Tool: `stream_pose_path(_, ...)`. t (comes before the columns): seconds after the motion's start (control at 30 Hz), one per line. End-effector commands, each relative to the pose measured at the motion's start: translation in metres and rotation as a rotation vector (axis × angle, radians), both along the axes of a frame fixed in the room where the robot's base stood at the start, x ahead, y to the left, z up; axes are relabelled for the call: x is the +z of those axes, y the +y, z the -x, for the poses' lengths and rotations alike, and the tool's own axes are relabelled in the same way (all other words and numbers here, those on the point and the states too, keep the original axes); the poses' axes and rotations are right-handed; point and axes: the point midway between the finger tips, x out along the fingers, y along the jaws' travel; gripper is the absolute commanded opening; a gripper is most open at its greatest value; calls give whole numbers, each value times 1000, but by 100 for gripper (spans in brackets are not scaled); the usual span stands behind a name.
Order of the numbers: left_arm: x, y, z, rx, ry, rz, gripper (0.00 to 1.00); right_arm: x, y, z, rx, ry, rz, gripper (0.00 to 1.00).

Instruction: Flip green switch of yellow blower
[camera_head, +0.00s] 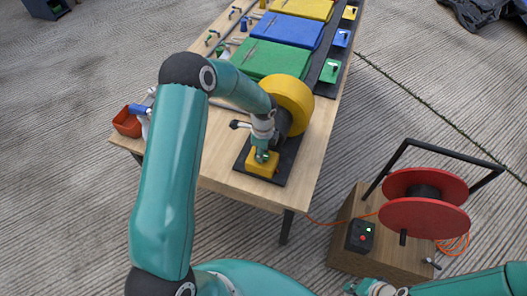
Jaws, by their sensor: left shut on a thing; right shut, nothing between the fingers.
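The yellow blower (292,104) stands on a dark base plate at the near right end of the wooden table. A yellow switch box (257,168) sits at the front of that plate. My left gripper (262,153) reaches down over the top of this box, with its fingers shut at the green switch. The fingers largely hide the switch, so its position cannot be told. My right gripper (362,287) is at the bottom edge, shut and empty, in front of the wooden box with the reel, partly cut off by the frame.
Green (268,60), blue (288,30) and yellow panels lie along the table, with small coloured switch boxes (330,71) to their right. A red bin (127,122) is at the table's left edge. A red cable reel (424,200) stands on a wooden box (350,225) at right.

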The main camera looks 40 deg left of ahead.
Motion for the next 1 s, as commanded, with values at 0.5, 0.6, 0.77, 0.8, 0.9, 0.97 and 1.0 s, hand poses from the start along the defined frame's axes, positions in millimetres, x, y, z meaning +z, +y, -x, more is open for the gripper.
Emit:
stream_pose_path(0.5,5,1,-1,1,-3,-3,42,0,0,0,0,0,0,0)
stream_pose_path(0.6,14,1,-2,1,-6,-4,42,1,0,0,0,0,0,0)
stream_pose_path(0.77,41,0,-3,0,-7,-4,42,0,0,0,0,0,0,0)
stream_pose_path(0.8,50,0,-3,2,-9,-3,42,0,0,0,0,0,0,0)
stream_pose_path(0.9,71,-1,-3,1,-9,-3,42,0,0,0,0,0,0,0)
stream_pose_path(0.97,82,-1,-4,1,-9,-3,42,0,0,0,0,0,0,0)
stream_pose_path(1.0,89,-1,-3,0,-7,-4,42,0,0,0,0,0,0,0)
